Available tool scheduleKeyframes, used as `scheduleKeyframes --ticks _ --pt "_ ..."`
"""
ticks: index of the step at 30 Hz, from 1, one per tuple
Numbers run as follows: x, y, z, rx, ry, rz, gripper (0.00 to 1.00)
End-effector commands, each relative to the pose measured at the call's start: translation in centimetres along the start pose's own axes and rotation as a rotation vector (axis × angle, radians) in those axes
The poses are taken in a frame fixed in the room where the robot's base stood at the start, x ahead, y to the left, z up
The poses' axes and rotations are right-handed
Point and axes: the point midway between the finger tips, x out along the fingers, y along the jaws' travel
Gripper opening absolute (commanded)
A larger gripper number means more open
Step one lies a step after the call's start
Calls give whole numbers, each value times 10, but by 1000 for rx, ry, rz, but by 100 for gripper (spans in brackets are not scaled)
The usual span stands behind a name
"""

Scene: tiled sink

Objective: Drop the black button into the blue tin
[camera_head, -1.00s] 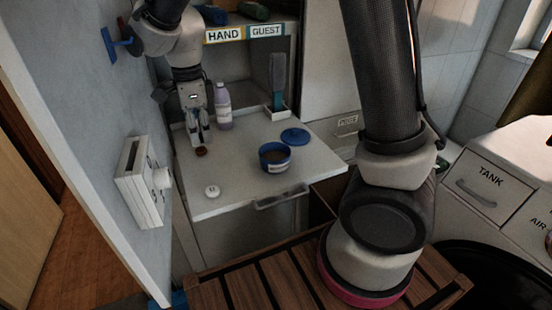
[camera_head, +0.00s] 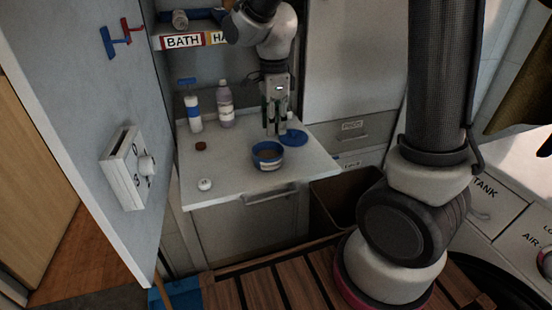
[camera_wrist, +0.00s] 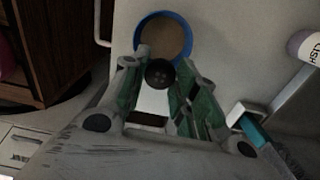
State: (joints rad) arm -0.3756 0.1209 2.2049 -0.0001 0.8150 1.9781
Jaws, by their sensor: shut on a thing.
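The black button (camera_wrist: 159,72) is pinched between the fingertips of my gripper (camera_wrist: 160,80) in the wrist view. My gripper (camera_head: 275,132) shows just behind the blue tin in the head view, where the button cannot be made out. The blue tin (camera_head: 267,161) stands upright and open on the white counter. In the wrist view its blue rim (camera_wrist: 188,30) rings a brownish inside, and the button overlaps its near edge. Whether the button is over the opening or short of it is unclear.
A brown-red disc (camera_head: 201,146) and a white round piece (camera_head: 205,184) lie to the left. A purple bottle (camera_head: 226,108) and a white-and-blue bottle (camera_head: 193,115) stand behind. The counter's front left is mostly clear.

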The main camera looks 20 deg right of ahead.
Motion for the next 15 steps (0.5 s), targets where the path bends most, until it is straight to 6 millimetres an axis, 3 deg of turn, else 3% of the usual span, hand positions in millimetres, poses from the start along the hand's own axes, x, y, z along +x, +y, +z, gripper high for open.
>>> scheduleKeyframes --ticks 9,15 --pt "39 1 0 -1 2 4 18" --pt "52 1 0 -1 1 2 18"
